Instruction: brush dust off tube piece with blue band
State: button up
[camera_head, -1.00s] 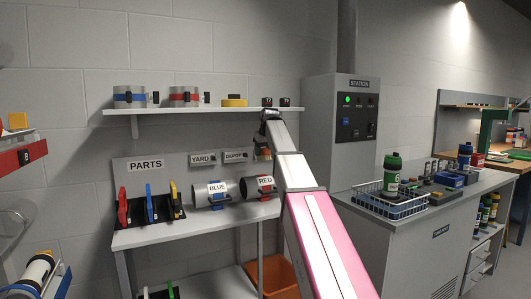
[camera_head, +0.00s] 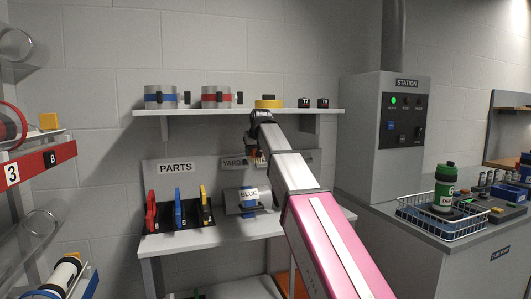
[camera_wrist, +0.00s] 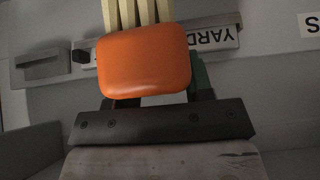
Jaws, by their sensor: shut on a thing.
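My gripper (camera_head: 257,152) is shut on a brush (camera_wrist: 145,62) with an orange handle and pale bristles, held above the parts bench. The bristles extend out of the top of the wrist view. On the bench, a grey tube labelled BLUE (camera_head: 232,200) lies in a blue cradle, just below and left of my gripper. A clear tube piece with a blue band (camera_head: 160,97) lies on the upper shelf at the left, apart from my gripper. Dust cannot be made out on either. The RED tube is hidden behind my arm.
A red-banded tube (camera_head: 216,97) and a yellow ring (camera_head: 268,103) are on the shelf (camera_head: 235,113). Red, blue and yellow parts stand in a black rack (camera_head: 180,218) on the bench. The station cabinet (camera_head: 382,125) is at right, a red-edged rack (camera_head: 40,162) at left.

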jog(key=shift+a+r, duration=0.2)
jog(key=shift+a, duration=0.5)
jog(key=shift+f, duration=2.45)
jog(key=shift+w, duration=0.1)
